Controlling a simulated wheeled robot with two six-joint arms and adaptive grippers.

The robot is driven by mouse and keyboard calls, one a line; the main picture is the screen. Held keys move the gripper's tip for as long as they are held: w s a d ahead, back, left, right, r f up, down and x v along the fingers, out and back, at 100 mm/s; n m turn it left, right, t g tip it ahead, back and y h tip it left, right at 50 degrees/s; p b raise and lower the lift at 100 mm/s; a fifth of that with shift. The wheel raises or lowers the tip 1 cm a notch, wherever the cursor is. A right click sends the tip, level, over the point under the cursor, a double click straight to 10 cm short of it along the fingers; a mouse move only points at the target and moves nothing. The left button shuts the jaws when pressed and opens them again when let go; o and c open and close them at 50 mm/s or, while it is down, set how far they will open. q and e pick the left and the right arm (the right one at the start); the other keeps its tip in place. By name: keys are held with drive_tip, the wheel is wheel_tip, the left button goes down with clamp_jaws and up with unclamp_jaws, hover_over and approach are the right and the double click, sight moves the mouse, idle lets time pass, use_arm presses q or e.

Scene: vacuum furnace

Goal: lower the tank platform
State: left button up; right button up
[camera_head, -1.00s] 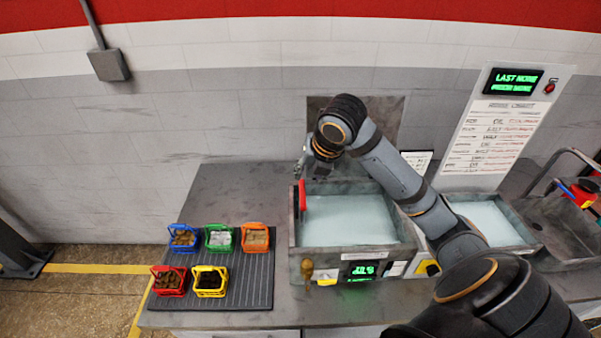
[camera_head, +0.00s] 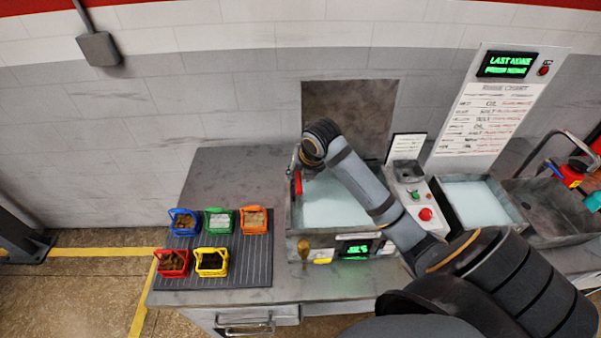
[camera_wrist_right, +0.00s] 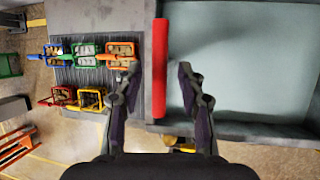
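The tank (camera_head: 300,225) holds pale blue liquid (camera_head: 335,203) and stands on the bench. A red handle (camera_head: 298,184) is at its left wall; it also shows as a long red bar in the right wrist view (camera_wrist_right: 160,65). My right gripper (camera_head: 296,160) is at the handle's upper end in the head view, partly hidden by my wrist. In the right wrist view my right gripper (camera_wrist_right: 157,88) is open, with one finger on each side of the bar's lower part. A clear gap shows on both sides. My left gripper is not in view.
Several small coloured baskets stand on a ribbed mat (camera_head: 240,281) left of the tank. A control box (camera_head: 408,200) with a red button (camera_head: 425,214) and a second tank (camera_head: 480,200) are to the right. A green display (camera_head: 357,249) is on the tank's front.

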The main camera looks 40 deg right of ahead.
sight(301, 184)
drive_tip(key=shift+c, duration=0.2)
clamp_jaws()
wheel_tip(301, 184, down, 4)
drive_tip(key=shift+s+r+b, duration=0.1)
drive_tip(key=shift+b, duration=0.95)
drive_tip(key=shift+s+a, duration=0.1)
drive_tip(key=shift+o, duration=0.2)
unclamp_jaws()
drive_tip(key=shift+w, duration=0.2)
drive_tip(key=shift+r, duration=0.2)
